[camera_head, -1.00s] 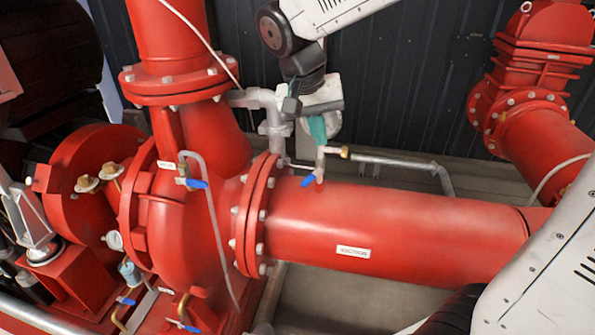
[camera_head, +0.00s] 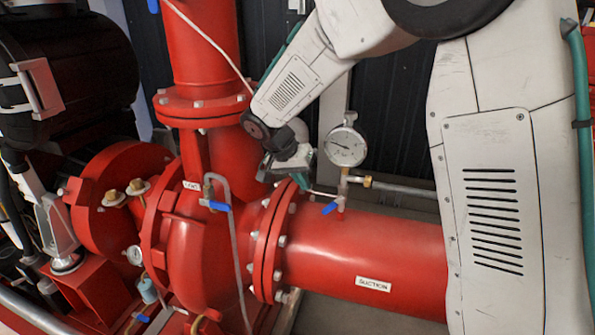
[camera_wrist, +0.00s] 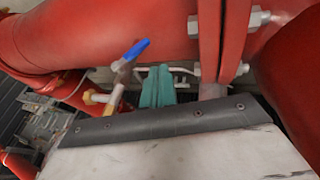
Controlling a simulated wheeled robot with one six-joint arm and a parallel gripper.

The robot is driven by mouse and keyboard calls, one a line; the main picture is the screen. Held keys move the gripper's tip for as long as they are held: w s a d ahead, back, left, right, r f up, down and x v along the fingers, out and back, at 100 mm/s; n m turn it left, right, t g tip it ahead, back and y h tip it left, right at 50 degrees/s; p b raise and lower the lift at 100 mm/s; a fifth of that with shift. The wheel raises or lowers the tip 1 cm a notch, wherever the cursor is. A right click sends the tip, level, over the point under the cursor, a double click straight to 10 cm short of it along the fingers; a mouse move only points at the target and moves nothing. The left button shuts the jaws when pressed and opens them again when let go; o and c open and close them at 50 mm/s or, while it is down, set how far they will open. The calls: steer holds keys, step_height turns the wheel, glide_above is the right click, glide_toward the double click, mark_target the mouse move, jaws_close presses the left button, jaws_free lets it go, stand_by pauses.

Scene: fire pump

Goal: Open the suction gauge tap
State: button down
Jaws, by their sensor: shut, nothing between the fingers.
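The suction gauge (camera_head: 345,147) is round and pale-faced, and stands on a short stem above the red suction pipe (camera_head: 345,255). At the foot of that stem is the tap with a blue lever (camera_head: 330,208), which slants down to the left. In the wrist view the blue lever (camera_wrist: 136,49) shows to the left of the teal fingers. My gripper (camera_head: 304,182) is just left of the tap, near the pipe flange, with its fingers partly hidden by the wrist. In the wrist view its fingertips (camera_wrist: 157,72) look close together and empty, apart from the lever.
Another blue-handled tap (camera_head: 217,206) with a bent grey tube is on the pump casing at left. The bolted red flange (camera_head: 272,245) is close to my gripper. A grey side pipe (camera_head: 405,189) runs right from the gauge stem.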

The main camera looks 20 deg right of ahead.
mark_target(333, 205)
steer(key=shift+s+d+f, duration=0.25)
steer(key=shift+d+f, duration=0.45)
steer(key=shift+f, duration=0.15)
steer(key=shift+s+d+f, duration=0.25)
steer(key=shift+d+f, duration=0.4)
steer(key=shift+f, duration=0.25)
steer(key=shift+s+d+f, duration=0.25)
steer(key=shift+d+f, duration=0.45)
steer(key=shift+f, duration=0.15)
steer(key=shift+d, duration=0.15)
steer(key=shift+f, duration=0.1)
